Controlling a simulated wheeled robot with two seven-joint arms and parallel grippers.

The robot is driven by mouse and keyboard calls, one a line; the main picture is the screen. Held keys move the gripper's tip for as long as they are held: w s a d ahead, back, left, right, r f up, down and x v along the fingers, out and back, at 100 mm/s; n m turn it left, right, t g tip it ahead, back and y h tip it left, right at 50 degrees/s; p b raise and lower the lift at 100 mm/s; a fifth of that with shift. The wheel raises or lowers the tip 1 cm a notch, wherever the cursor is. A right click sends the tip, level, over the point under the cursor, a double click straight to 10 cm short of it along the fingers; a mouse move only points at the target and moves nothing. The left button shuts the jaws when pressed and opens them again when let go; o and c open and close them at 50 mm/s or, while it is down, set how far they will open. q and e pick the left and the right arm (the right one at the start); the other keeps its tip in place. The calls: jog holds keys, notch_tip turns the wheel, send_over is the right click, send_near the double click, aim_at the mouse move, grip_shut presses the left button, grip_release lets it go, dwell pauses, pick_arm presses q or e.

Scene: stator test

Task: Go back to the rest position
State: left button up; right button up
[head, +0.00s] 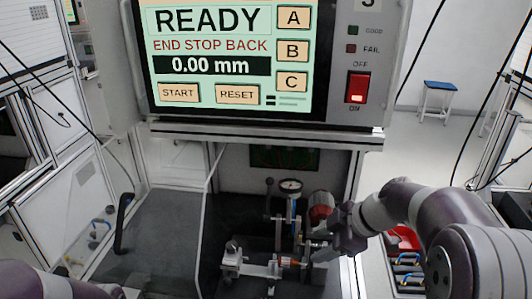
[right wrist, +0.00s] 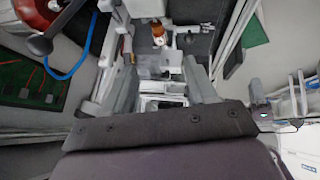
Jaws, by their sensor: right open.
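My right gripper (head: 338,240) reaches in from the right to the test fixture, beside its right side. In the right wrist view its two fingers (right wrist: 162,88) stand apart, with no part held between them. The fixture (head: 262,266) has a dial gauge (head: 290,186), a black-knobbed lever and an orange-and-metal part (head: 289,262) near its middle. The orange part also shows beyond the fingertips in the right wrist view (right wrist: 158,34). Whether the gripper touches the fixture, I cannot tell. My left arm shows only at the lower left edge; its gripper is out of the picture.
The tester's screen (head: 215,45) above reads READY, END STOP BACK, 0.00 mm. Its red switch (head: 357,88) is lit. The cabinet frame's right post is close to my right arm. A red bin (head: 402,240) lies right of it. A blue stool (head: 438,100) stands far behind.

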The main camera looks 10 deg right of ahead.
jog(key=s+f+m+g+h+p, duration=0.1)
jog(key=s+f+m+h, duration=0.1)
jog(key=s+m, duration=0.2)
jog(key=s+f+m+h+p, duration=0.1)
jog(key=s+f+m+h, duration=0.1)
jog(key=s+m, duration=0.2)
jog(key=s+d+f+m+g+h+p, duration=0.1)
jog(key=s+m, duration=0.3)
jog(key=m, duration=0.4)
jog(key=shift+s+f+m+g+h, duration=0.15)
jog(key=shift+f+m+g+h, duration=0.2)
jog(key=shift+f, duration=0.2)
jog(key=s+a+n, duration=0.1)
jog(key=s+a+n+p, duration=0.1)
jog(key=shift+a+r, duration=0.1)
jog(key=shift+a, duration=0.25)
